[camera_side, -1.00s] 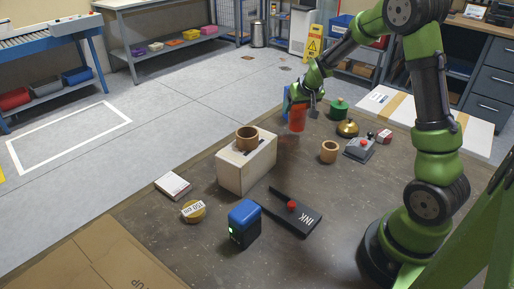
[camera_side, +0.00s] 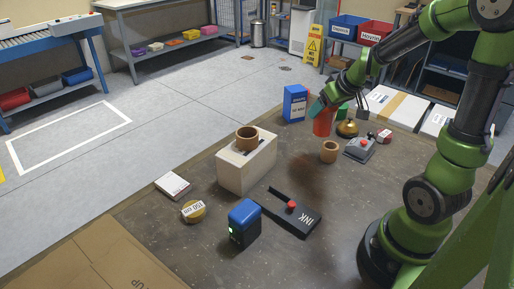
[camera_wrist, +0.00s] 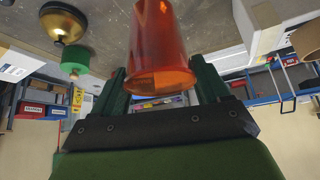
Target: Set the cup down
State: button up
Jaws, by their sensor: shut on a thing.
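The cup (camera_side: 322,123) is orange-red and see-through. It shows in the side view near the far right of the table, and its wide end faces the bottom of the wrist view (camera_wrist: 160,50). My gripper (camera_side: 318,108) is shut on the cup, with one dark green finger on each side of it in the wrist view (camera_wrist: 163,84). The cup looks slightly tilted and seems held above the table (camera_side: 160,228), though the gap under it is hard to judge.
The table's middle right is fairly clear.

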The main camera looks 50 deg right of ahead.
jog(key=s+a+f+n+g+y, duration=0.15)
jog(key=s+a+n+y, duration=0.4)
jog(key=a+n, duration=0.6)
jog(key=shift+n+y, duration=0.35)
jog(key=shift+y, duration=0.1)
jog(key=shift+w+d+f, duration=0.1)
jog(key=shift+d+f, duration=0.1)
jog(key=shift+f, duration=1.65)
jog(key=shift+w+d+f, duration=0.1)
jog(key=shift+d+f, duration=0.05)
jog(key=shift+f, duration=1.65)
jog(key=shift+f, duration=0.15)
jog(key=o, duration=1)
